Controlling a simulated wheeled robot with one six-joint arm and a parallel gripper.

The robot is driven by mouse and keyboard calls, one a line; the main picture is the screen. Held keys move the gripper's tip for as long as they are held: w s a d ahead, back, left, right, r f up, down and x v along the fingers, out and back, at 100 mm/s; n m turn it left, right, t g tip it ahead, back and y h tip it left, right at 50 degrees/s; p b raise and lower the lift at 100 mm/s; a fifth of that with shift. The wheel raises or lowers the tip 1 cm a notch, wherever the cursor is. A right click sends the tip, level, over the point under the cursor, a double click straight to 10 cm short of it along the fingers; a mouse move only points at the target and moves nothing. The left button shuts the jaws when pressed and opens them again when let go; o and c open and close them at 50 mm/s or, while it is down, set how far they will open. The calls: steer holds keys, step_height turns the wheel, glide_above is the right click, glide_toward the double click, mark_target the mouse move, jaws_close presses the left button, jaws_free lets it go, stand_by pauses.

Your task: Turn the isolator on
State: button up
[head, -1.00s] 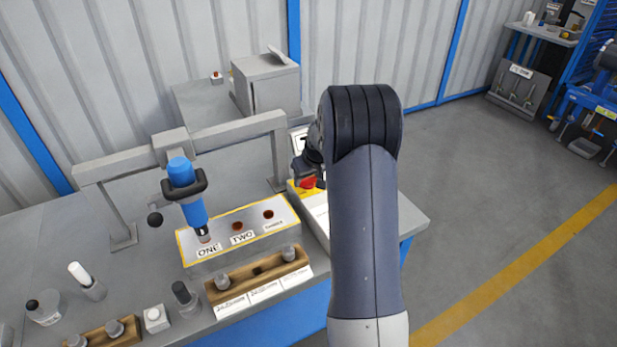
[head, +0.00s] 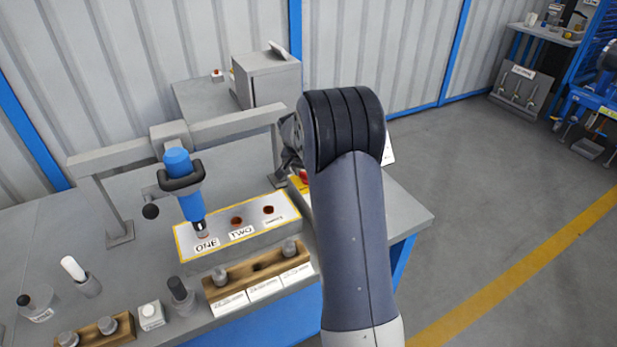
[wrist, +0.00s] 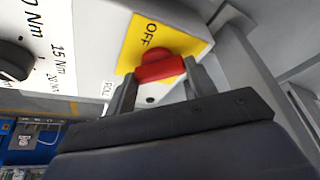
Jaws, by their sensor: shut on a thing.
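The isolator's red handle (wrist: 160,67) sits on a yellow plate (wrist: 132,50) marked OFF in the wrist view. My gripper (wrist: 158,88) has its two dark fingers on either side of the red handle and is shut on it. In the head view a bit of the red handle (head: 304,176) shows just left of my arm. My arm hides the gripper and most of the isolator's box there.
A black knob (wrist: 14,62) with Nm markings is on the same white panel. Left of my arm is a blue tool (head: 183,185) in a frame over a block (head: 222,246) labelled ONE and TWO. A grey cabinet (head: 268,80) stands behind.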

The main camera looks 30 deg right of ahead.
steer(key=m+b, duration=0.1)
steer(key=m, duration=0.1)
steer(key=m+g, duration=0.1)
steer(key=m, duration=0.1)
steer(key=shift+w+a+m+g+h+b, duration=0.1)
steer(key=shift+w+m+g+h+b, duration=0.1)
steer(key=shift+m+g+h+b, duration=0.15)
steer(key=shift+m+g+h, duration=0.25)
steer(key=shift+m+g, duration=0.4)
steer(key=shift+m, duration=1.1)
steer(key=o, duration=1)
steer(key=shift+r, duration=0.1)
steer(key=v, duration=1)
steer(key=shift+w+a+r, duration=0.1)
steer(key=shift+r, duration=0.2)
